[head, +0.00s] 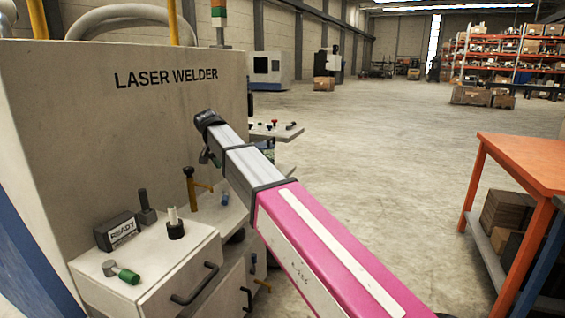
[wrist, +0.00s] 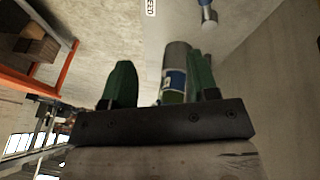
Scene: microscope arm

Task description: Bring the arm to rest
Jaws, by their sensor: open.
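A long arm (head: 320,240) with a pink sleeve, pale stripes and grey inner sections runs from the lower right of the head view up to a black end by the welder. I cannot tell whether it is mine. My gripper (wrist: 158,88) shows in the wrist view with two green fingers apart. A grey cylinder with blue and green bands (wrist: 176,62) shows beyond them, nearer the right finger and partly hidden by it. I cannot tell whether they touch. I cannot make out my gripper in the head view.
The laser welder (head: 165,120) fills the left side. Its cabinet (head: 165,260) bears a READY sign (head: 117,231) and several knobs and posts. An orange table (head: 530,160) stands at the right. A small shelf (head: 280,131) with small parts stands behind the arm. The floor between is clear.

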